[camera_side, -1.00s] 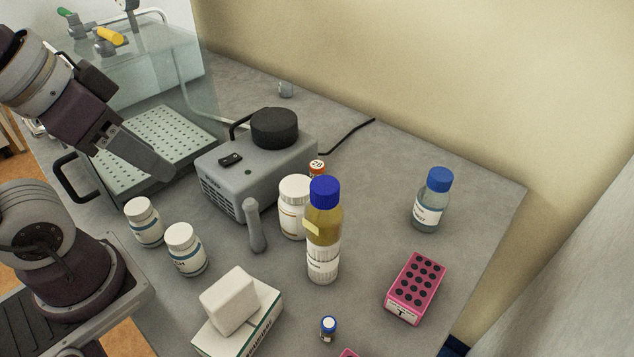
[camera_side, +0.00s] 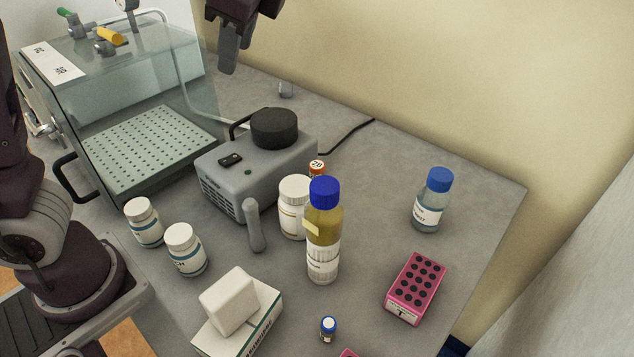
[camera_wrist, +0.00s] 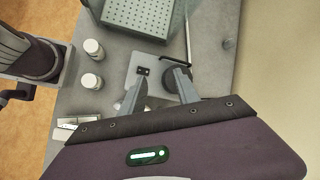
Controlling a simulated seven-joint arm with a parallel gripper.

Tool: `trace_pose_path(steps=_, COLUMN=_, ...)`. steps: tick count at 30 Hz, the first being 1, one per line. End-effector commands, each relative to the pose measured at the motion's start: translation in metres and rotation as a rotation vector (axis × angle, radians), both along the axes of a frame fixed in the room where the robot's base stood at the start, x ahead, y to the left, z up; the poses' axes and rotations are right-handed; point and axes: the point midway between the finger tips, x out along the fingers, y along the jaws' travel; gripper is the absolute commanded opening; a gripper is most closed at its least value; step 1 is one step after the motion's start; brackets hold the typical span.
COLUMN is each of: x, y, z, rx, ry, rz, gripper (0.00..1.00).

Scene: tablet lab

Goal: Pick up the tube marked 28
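The tube marked 28 (camera_side: 316,166) shows in the side view only as an orange-red cap with a white, numbered top. Its body is hidden behind a white jar (camera_side: 291,222) and an amber bottle with a blue cap (camera_side: 323,215). I cannot make the tube out in the wrist view. My gripper (camera_side: 228,68) is high at the top of the side view, up and left of the tube and well apart from it. In the wrist view my gripper (camera_wrist: 160,80) has its two fingers spread with nothing between them.
A grey device with a black knob (camera_side: 272,128) stands left of the tube. A clear blue-capped bottle (camera_side: 430,205) and a pink rack (camera_side: 415,287) are at the right. Two white jars (camera_side: 185,252), a box (camera_side: 255,325) and a glass cabinet (camera_side: 150,90) are at the left.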

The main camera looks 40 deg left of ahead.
Motion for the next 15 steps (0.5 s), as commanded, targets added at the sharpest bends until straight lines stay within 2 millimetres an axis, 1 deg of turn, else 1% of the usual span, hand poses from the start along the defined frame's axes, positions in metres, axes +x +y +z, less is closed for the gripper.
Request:
trace_pose_path(steps=1, x=0.018, y=-0.012, z=-0.004, rx=0.088, ry=0.056, rz=-0.069, gripper=0.38)
trace_pose_path(steps=3, x=0.037, y=-0.025, z=-0.007, rx=0.207, ry=0.13, rz=-0.153, gripper=0.38)
trace_pose_path(steps=6, x=0.056, y=-0.045, z=-0.011, rx=0.353, ry=0.213, rz=-0.241, gripper=0.38)
trace_pose_path(steps=10, x=0.072, y=-0.075, z=-0.017, rx=0.513, ry=0.296, rz=-0.327, gripper=0.38)
trace_pose_path(steps=15, x=0.08, y=-0.113, z=-0.025, rx=0.686, ry=0.378, rz=-0.402, gripper=0.38)
